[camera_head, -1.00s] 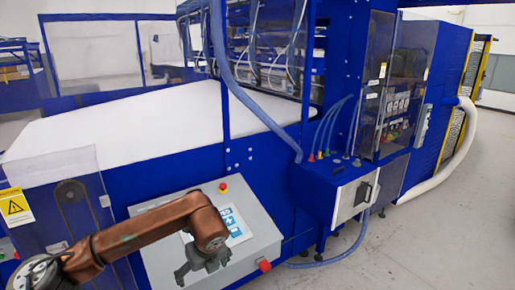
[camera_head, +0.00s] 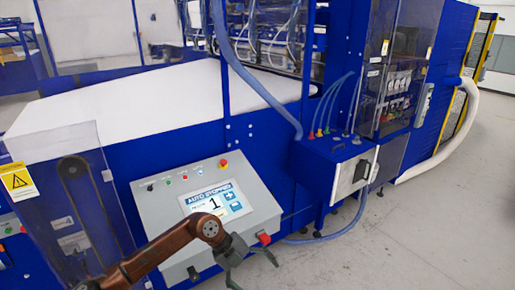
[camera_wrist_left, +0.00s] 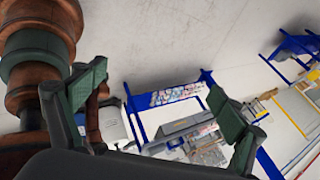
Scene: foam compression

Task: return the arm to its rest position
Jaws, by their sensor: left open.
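My left arm, copper-coloured, reaches in from the lower left in the head view. Its dark left gripper (camera_head: 252,268) hangs beyond the lower right of the grey control panel (camera_head: 160,210), in front of the machine. In the left wrist view the two green-padded fingers of the gripper (camera_wrist_left: 163,105) are spread wide with nothing between them. The panel's screen (camera_head: 216,202) is uncovered and reads "AUTO STOPPED" with a "1". My right gripper shows in neither view.
The blue machine (camera_head: 255,195) with its white belt (camera_head: 130,105) fills the left and middle. A red button (camera_head: 223,164) sits on the panel's top edge, and a red part (camera_head: 263,238) at its lower right corner. Grey floor (camera_head: 430,225) is open at the right.

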